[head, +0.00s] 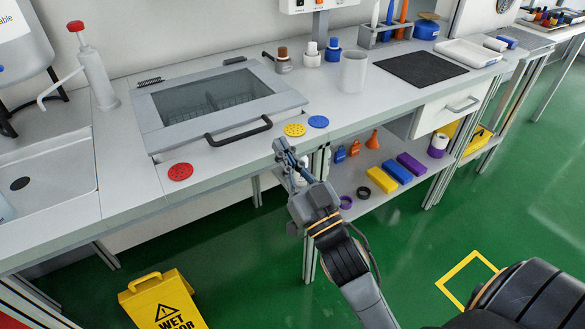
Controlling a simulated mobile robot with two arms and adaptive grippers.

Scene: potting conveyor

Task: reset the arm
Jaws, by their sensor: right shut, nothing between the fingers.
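My right gripper (283,152) is in the middle of the head view, on the arm that comes in from the lower right. Its fingers are together with nothing between them. The fingertips show in front of the counter's front edge, just below the yellow disc (295,130) in the picture; I cannot tell how far apart they are from the counter. My left gripper is not in view.
The counter (140,195) holds a lidded glass-topped unit (215,95), a red disc (180,172), a blue disc (318,122) and a white beaker (354,72). Below is a shelf with coloured blocks (397,168). A yellow wet-floor sign (160,300) stands on the green floor.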

